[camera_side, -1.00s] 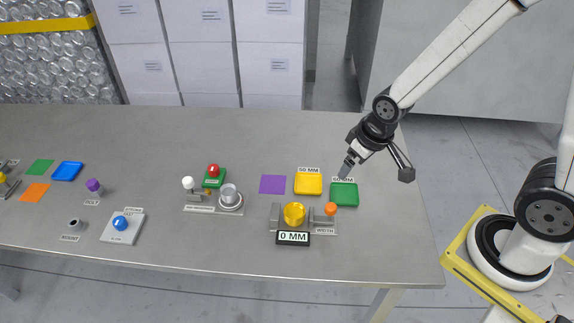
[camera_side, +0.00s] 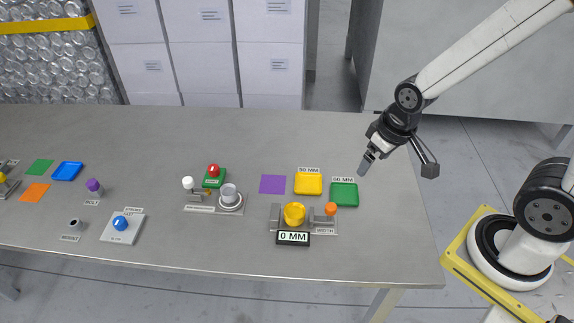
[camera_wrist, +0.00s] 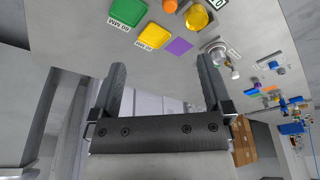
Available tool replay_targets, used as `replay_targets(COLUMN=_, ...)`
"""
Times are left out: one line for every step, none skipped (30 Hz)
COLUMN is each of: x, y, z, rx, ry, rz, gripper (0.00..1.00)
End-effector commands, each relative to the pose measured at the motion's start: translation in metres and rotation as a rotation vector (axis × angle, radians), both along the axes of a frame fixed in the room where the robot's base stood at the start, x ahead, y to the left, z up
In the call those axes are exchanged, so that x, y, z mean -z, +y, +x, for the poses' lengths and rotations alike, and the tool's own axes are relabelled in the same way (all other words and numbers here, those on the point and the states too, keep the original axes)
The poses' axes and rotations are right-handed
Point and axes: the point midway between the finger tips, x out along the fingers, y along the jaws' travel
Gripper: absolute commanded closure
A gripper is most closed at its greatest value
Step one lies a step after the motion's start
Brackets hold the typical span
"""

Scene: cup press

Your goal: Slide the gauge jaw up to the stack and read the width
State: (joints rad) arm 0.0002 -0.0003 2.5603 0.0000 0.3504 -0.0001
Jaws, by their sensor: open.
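The width gauge (camera_side: 326,226) stands near the table's front right, with grey blocks, an orange knob (camera_side: 331,208) on the right and a display (camera_side: 293,238) reading 0 MM. A yellow round stack (camera_side: 294,214) sits between its blocks; a gap shows between the stack and the right block. In the wrist view the stack (camera_wrist: 195,18) and orange knob (camera_wrist: 169,6) are at the top edge. My gripper (camera_side: 364,170) hangs above the table's right side, behind and right of the gauge, clear of it. In the wrist view its fingers (camera_wrist: 160,88) are wide apart and empty.
A yellow tray (camera_side: 308,184) marked 50 MM and a green tray (camera_side: 344,194) marked 60 MM lie behind the gauge. A purple square (camera_side: 272,184) is left of them. The table's back right is clear.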

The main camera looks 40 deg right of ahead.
Motion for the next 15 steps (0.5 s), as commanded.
replay_targets(x=0.000, y=0.000, z=0.000, rx=0.000, ry=0.000, rz=0.000, gripper=0.00)
replay_targets(x=0.000, y=0.000, z=0.000, rx=0.000, ry=0.000, rz=0.000, gripper=0.00)
replay_targets(x=0.000, y=0.000, z=0.000, rx=0.000, ry=0.000, rz=0.000, gripper=0.00)
replay_targets(x=0.000, y=0.000, z=0.000, rx=0.000, ry=0.000, rz=0.000, gripper=0.00)
replay_targets(x=0.000, y=0.000, z=0.000, rx=0.000, ry=0.000, rz=0.000, gripper=0.06)
replay_targets(x=0.000, y=0.000, z=0.000, rx=0.001, ry=0.000, rz=0.000, gripper=0.19)
replay_targets(x=0.000, y=0.000, z=0.000, rx=0.003, ry=0.001, rz=0.001, gripper=0.29)
replay_targets(x=0.001, y=-0.001, z=0.000, rx=0.008, ry=0.003, rz=0.003, gripper=0.38)
replay_targets(x=0.001, y=-0.001, z=0.000, rx=0.017, ry=0.008, rz=0.006, gripper=0.51)
replay_targets(x=0.002, y=-0.002, z=0.000, rx=0.028, ry=0.013, rz=0.010, gripper=0.60)
replay_targets(x=0.003, y=-0.003, z=0.000, rx=0.042, ry=0.019, rz=0.014, gripper=0.70)
replay_targets(x=0.005, y=-0.005, z=0.000, rx=0.065, ry=0.031, rz=0.022, gripper=0.83)
replay_targets(x=0.007, y=-0.007, z=-0.001, rx=0.087, ry=0.042, rz=0.031, gripper=0.92)
replay_targets(x=0.010, y=-0.009, z=-0.001, rx=0.113, ry=0.054, rz=0.040, gripper=1.00)
replay_targets(x=0.013, y=-0.012, z=-0.002, rx=0.155, ry=0.075, rz=0.055, gripper=1.00)
